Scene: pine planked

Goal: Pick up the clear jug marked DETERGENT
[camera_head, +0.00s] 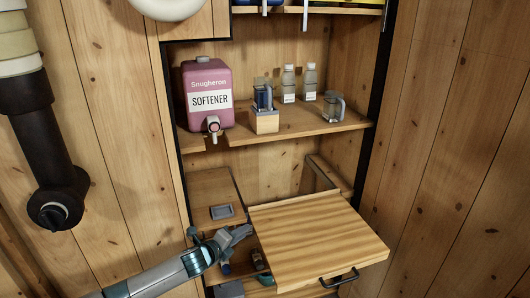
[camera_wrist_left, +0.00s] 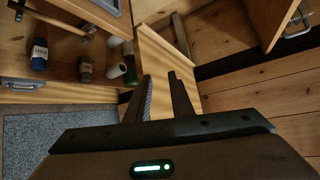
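I see no clear jug marked DETERGENT in either view. A pink jug marked SOFTENER (camera_head: 208,82) with a white tap stands upright on the middle shelf (camera_head: 290,122) at its left. My left gripper (camera_head: 246,231) is in front of the lower shelves, below the pink jug and left of the pulled-out board. My right gripper is not in view.
The wooden board (camera_head: 315,235) with a black handle juts out at lower right. Two small clear bottles (camera_head: 289,84) and a glass mug (camera_head: 333,107) stand on the middle shelf, beside a wooden block (camera_head: 264,122).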

